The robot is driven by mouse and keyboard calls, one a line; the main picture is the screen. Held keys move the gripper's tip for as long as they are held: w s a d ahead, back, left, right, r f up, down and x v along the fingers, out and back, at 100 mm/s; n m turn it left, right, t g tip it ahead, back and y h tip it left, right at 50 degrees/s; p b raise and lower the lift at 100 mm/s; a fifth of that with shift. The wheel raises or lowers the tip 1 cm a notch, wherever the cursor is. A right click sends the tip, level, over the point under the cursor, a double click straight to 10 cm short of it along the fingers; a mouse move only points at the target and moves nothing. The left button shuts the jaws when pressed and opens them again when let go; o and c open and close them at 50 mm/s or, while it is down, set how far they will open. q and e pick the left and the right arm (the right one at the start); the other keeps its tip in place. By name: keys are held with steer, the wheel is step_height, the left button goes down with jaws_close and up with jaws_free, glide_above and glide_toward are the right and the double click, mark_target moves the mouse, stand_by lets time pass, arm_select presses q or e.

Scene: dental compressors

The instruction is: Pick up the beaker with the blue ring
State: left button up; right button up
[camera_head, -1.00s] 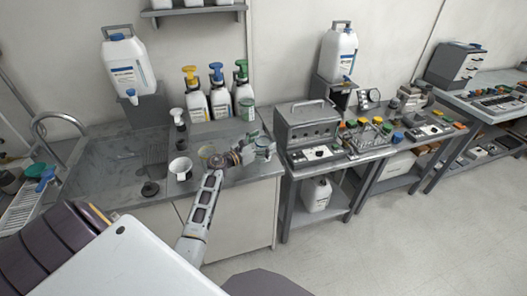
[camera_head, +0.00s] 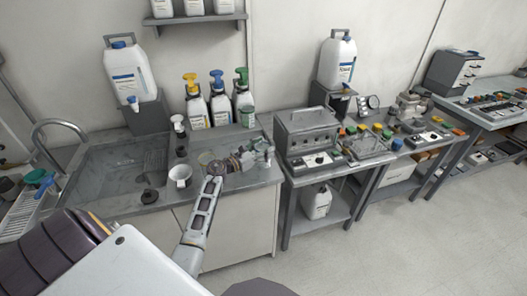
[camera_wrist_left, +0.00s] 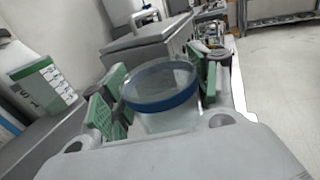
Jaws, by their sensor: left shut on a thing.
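The beaker with the blue ring (camera_wrist_left: 163,92) is clear glass, with a blue band around its rim in the left wrist view. It sits between the green finger pads of my left gripper (camera_wrist_left: 160,100), which is shut on it. In the head view my left gripper (camera_head: 262,150) is at the right end of the sink counter. The beaker is small and partly hidden by the fingers there, so I cannot tell whether its base touches the counter. My right gripper is not in view.
A grey box device (camera_head: 308,130) stands close to the right. Open floor (camera_head: 400,240) lies in front.

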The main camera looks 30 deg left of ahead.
arm_select(q)
step_height(320, 180, up, 10)
steer(key=shift+f+p, duration=0.25)
steer(key=shift+p, duration=0.15)
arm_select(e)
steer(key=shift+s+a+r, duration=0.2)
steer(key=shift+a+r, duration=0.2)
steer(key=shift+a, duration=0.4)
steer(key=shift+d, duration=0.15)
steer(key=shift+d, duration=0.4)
arm_select(q)
steer(key=shift+a, duration=0.1)
